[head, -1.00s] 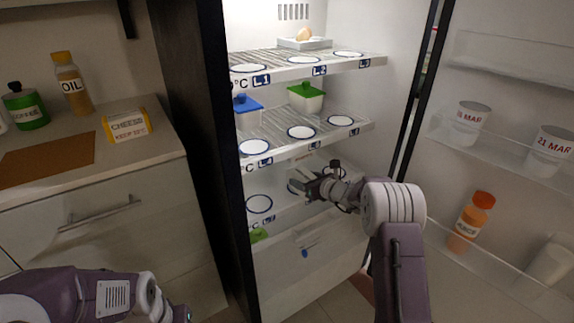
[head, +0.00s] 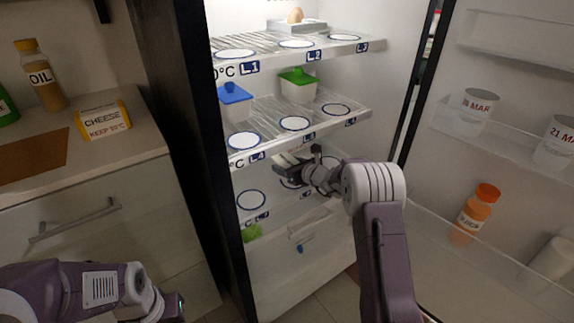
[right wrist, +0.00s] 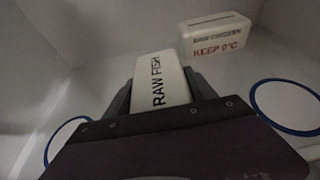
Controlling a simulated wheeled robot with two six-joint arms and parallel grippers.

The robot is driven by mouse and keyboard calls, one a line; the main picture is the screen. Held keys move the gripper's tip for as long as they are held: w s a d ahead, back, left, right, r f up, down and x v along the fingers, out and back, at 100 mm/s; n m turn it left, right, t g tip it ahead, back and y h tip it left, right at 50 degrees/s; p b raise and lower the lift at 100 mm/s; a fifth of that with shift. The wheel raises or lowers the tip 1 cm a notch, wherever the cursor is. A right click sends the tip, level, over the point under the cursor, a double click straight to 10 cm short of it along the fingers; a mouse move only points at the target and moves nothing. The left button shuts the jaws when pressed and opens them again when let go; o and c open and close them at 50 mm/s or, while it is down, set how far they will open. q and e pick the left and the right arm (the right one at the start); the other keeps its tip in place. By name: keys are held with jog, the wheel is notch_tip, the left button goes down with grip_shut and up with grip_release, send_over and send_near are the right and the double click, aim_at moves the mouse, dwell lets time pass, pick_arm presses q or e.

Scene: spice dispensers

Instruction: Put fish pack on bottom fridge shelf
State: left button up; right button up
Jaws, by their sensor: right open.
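The fish pack, a white box marked RAW FISH (right wrist: 160,85), lies between the fingers of my right gripper in the right wrist view. My right gripper (head: 284,168) is open, inside the fridge at the level of the bottom shelf (head: 270,213). Its fingers stand on both sides of the pack. In the head view the pack is small and partly hidden by the gripper. The bottom shelf has blue-ringed round marks, one on each side of the gripper in the wrist view. My left arm shows at the lower left; its gripper fingers are not visible.
A white KEEP 0°C pack (right wrist: 216,40) stands just beyond the fish pack. Blue-lidded (head: 236,102) and green-lidded (head: 298,87) boxes stand on the shelf above. The open door at right holds several containers. A cheese pack (head: 103,121) lies on the counter.

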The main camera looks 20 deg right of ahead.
jog(key=shift+o, duration=1.2)
jog(key=shift+r, duration=0.1)
jog(key=shift+r, duration=0.2)
jog(key=p+v, duration=0.3)
jog(key=v, duration=0.9)
jog(key=shift+f, duration=0.15)
